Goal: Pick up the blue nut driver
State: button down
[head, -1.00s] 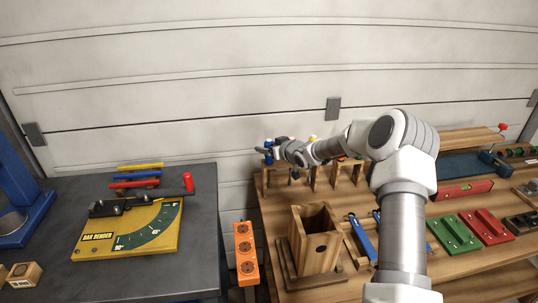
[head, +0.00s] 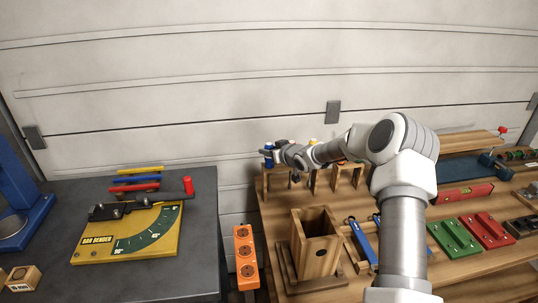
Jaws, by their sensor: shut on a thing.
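The blue nut driver (head: 268,158) shows as a small blue handle at the far left end of the wooden tool rack (head: 316,181), at the back left of the wooden bench. My gripper (head: 270,152) reaches in from the right and is shut on the blue handle. The handle looks upright. My wrist and the gripper body hide part of it, and its lower end is too small to make out against the rack, so I cannot tell whether it is clear of the rack.
A wooden birdhouse-like box (head: 315,240) stands in front of the rack. An orange power strip (head: 245,258) is at the bench's left side. A dark table (head: 180,277) with a yellow bar bender (head: 128,235) is at left. Green (head: 454,236) and red blocks (head: 487,228) lie at right.

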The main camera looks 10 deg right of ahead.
notch_tip(320, 180, up, 18)
jog(key=p, duration=0.5)
dwell(0.3)
jog(key=c, duration=1.1)
grip_release()
grip_shut()
